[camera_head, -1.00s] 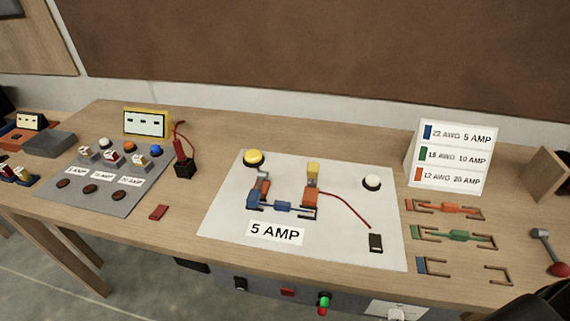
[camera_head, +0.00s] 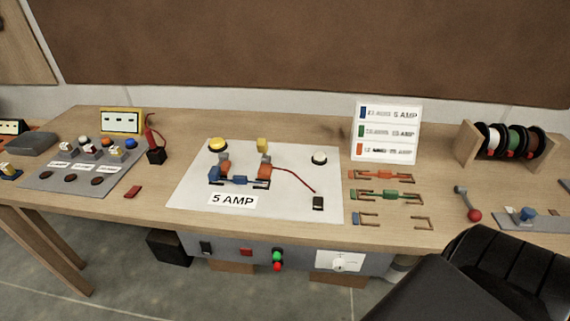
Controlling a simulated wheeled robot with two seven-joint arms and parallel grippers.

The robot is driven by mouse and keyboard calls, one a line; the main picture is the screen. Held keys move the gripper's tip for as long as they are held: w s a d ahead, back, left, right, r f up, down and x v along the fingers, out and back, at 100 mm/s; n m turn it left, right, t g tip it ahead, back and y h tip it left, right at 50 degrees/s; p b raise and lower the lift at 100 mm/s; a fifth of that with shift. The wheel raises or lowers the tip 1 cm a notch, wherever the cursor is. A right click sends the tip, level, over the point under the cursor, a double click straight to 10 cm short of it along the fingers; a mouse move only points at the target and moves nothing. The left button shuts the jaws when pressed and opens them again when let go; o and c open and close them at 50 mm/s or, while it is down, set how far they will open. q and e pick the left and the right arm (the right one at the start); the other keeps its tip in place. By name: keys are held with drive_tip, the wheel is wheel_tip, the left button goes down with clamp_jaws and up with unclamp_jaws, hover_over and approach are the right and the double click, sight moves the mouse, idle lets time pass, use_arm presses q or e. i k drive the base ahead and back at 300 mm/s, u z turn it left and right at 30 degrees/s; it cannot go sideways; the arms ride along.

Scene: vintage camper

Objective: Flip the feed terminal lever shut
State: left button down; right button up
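The white board (camera_head: 310,205) labelled "5 AMP" lies on the bench. It carries a blue terminal (camera_head: 214,174) on the left and an orange terminal (camera_head: 264,171) on the right. A blue fuse link (camera_head: 240,181) spans between them. A yellow lever-like piece (camera_head: 262,146) stands up behind the orange terminal, and a grey piece (camera_head: 223,159) rises behind the blue one. I cannot tell from the labels which is the feed terminal. A red wire (camera_head: 296,177) runs from the orange terminal to a black block (camera_head: 318,203). Neither gripper is in view.
A yellow button (camera_head: 217,145) and a white button (camera_head: 319,158) sit on the board. Spare links (camera_head: 388,195), a fuse chart (camera_head: 386,132), a red-knobbed lever (camera_head: 474,214) and a spool rack (camera_head: 466,148) stand right. A grey panel (camera_head: 60,182) lies left. A dark shape covers the lower right.

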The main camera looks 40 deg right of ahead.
sight(262, 145)
drive_tip(key=k, duration=0.1)
drive_tip(key=z, duration=0.85)
